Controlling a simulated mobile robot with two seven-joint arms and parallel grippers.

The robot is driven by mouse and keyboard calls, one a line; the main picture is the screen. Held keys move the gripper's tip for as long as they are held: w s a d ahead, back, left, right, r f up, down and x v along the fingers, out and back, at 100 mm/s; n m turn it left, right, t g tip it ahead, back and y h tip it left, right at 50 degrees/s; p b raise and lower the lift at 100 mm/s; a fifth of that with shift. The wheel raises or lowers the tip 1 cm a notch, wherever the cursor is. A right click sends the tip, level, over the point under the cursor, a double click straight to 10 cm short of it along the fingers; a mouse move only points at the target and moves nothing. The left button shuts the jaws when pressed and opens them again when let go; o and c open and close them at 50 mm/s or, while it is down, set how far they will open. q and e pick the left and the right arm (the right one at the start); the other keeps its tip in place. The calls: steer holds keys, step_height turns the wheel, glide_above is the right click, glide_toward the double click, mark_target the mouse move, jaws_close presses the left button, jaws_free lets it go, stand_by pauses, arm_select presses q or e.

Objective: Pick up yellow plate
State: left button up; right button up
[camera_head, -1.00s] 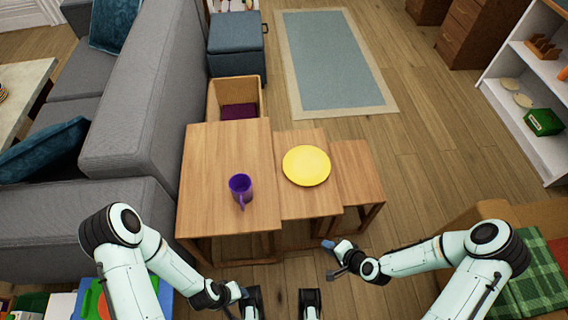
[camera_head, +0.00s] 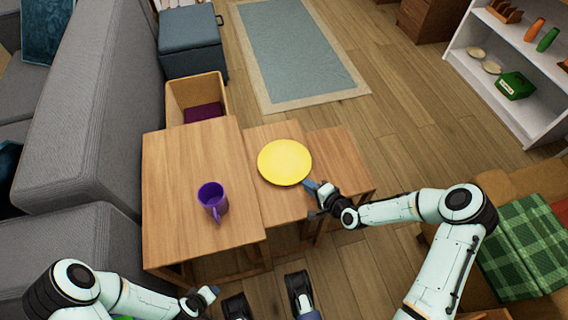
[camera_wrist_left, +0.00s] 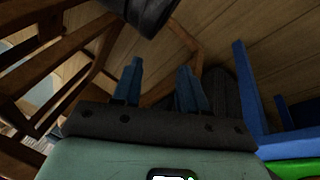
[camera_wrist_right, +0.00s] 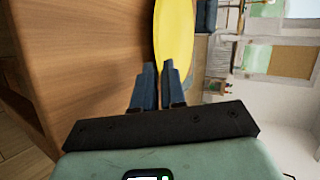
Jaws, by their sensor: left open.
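The yellow plate (camera_head: 285,162) lies on the middle wooden table of the set, near its right edge. My right gripper (camera_head: 309,184) is at the plate's near right rim. In the right wrist view the plate (camera_wrist_right: 174,30) shows nearly edge-on, just beyond the fingertips (camera_wrist_right: 159,64). The right fingers are close together with a narrow gap lined up with the rim. I cannot tell whether they clamp it. My left gripper (camera_wrist_left: 159,64) is open and empty, low in front of the tables, beside wooden table legs.
A purple mug (camera_head: 212,198) stands on the larger left table (camera_head: 165,170). A lower table (camera_head: 338,160) is on the right. A grey sofa (camera_head: 90,110) borders the left side. A white shelf (camera_head: 510,65) stands at the far right. Open floor lies beyond the tables.

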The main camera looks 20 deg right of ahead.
mark_target(298, 179)
steer(key=b+x, duration=0.1)
steer(key=x, duration=0.3)
steer(key=shift+w+a+f+b, duration=0.1)
steer(key=shift+f+b, duration=0.15)
steer(key=shift+b, duration=0.15)
steer(key=shift+w+a+f, duration=0.1)
steer(key=shift+w, duration=0.25)
arm_select(q)
steer(key=shift+g, duration=0.8)
steer(key=s+f, duration=0.4)
steer(key=shift+a, duration=0.35)
arm_select(e)
jaws_close()
arm_select(q)
steer(key=shift+r, duration=0.1)
